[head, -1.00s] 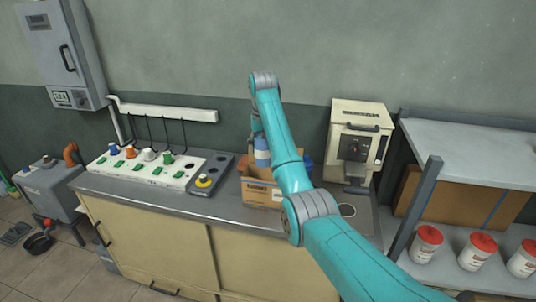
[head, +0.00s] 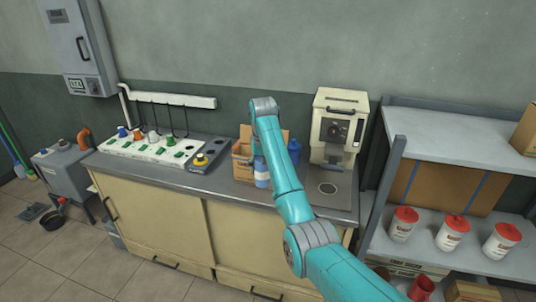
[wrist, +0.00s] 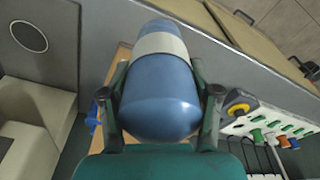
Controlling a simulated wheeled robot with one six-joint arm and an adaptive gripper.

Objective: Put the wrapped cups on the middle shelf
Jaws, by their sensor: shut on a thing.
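The wrapped cups (wrist: 162,85) look like a blue rounded roll with a pale band. In the wrist view my gripper (wrist: 160,70) has a finger on each side of the roll and is shut on it. In the head view the roll (head: 261,172) shows just left of my arm, in front of the cardboard box; my arm hides part of it and the fingers. The shelf unit stands at the right. Its middle shelf (head: 385,240) bears several white tubs with red lids (head: 452,232) and a large brown carton (head: 430,188) behind them.
The counter (head: 228,187) bears an open cardboard box (head: 242,162), a blue container (head: 294,152), a switch panel (head: 150,150) and a cream machine (head: 338,125). The top shelf (head: 450,135) is mostly bare. A grey post (head: 388,185) edges the shelves.

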